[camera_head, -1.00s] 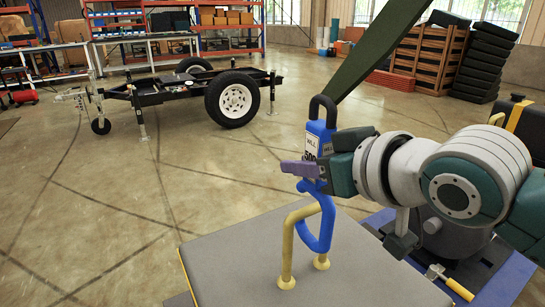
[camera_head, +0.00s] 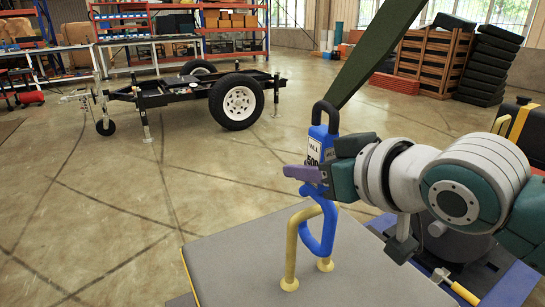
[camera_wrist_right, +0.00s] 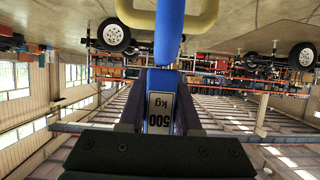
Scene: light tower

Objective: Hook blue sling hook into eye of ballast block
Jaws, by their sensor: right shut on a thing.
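The blue sling hook (camera_head: 326,230) hangs from a dark green sling (camera_head: 380,45) by a black shackle (camera_head: 325,108). My right gripper (camera_head: 318,178) is shut on the upper body of the hook, over its label. In the right wrist view the hook body with its "500 kg" label (camera_wrist_right: 160,112) sits between the fingers. The yellow eye (camera_head: 291,248) stands up from the grey top of the ballast block (camera_head: 225,262). The curved lower part of the hook is at the eye's upper right; whether its tip passes through the eye is unclear. My left gripper is out of view.
A black trailer frame with white-rimmed wheels (camera_head: 237,103) stands on the floor behind. A wooden crate (camera_head: 432,65) and stacked tyres (camera_head: 487,65) are at the back right. A yellow-handled tool (camera_head: 465,293) is at the block's right. The floor left of the block is clear.

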